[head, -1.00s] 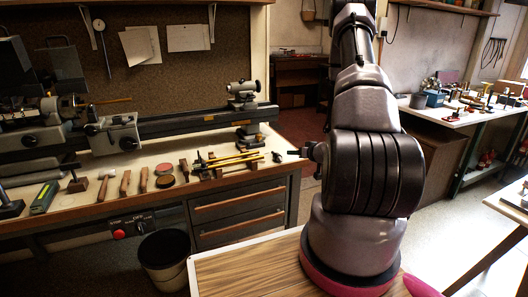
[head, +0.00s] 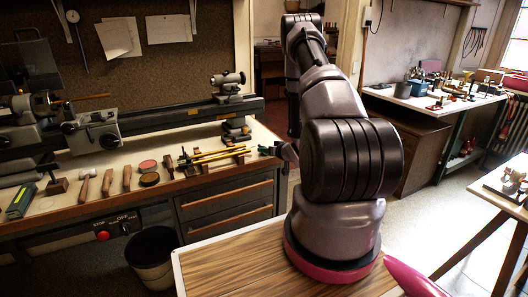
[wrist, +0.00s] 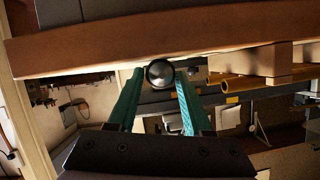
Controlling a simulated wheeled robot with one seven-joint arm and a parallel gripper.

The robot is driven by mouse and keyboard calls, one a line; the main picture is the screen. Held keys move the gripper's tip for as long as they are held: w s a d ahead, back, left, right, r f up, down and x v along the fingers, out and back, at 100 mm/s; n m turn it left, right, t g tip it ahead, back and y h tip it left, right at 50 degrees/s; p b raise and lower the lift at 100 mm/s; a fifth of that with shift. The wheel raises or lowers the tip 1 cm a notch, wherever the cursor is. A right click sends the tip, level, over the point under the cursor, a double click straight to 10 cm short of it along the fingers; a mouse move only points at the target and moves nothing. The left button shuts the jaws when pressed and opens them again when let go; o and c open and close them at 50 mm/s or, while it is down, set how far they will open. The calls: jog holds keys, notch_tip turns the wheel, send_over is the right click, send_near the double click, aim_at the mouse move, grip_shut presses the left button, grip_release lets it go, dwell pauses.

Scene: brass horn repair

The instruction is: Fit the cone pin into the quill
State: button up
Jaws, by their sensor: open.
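In the wrist view my gripper (wrist: 160,80) has its two teal fingers apart. A dark round piece with a shiny face (wrist: 160,72), seen end-on, shows between the fingertips at the bench edge. It looks like the cone pin, and I cannot tell whether a finger touches it. In the head view my gripper (head: 277,149) is small and partly hidden by my arm, at the right end of the lathe bench. A small dark piece (head: 264,150) lies just left of it. The lathe's tailstock (head: 228,84), with the quill (head: 214,80) apparently pointing left, stands behind.
Brass rods (head: 215,155) lie on a wooden rack beside the dark piece; they also show in the wrist view (wrist: 235,86). Hammers and round tins lie farther left on the bench (head: 70,190). A bucket (head: 152,255) stands below. A side table (head: 430,100) is at right.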

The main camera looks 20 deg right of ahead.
jog(key=shift+w+f, duration=0.15)
jog(key=shift+w, duration=0.25)
jog(key=shift+c, duration=0.3)
grip_shut()
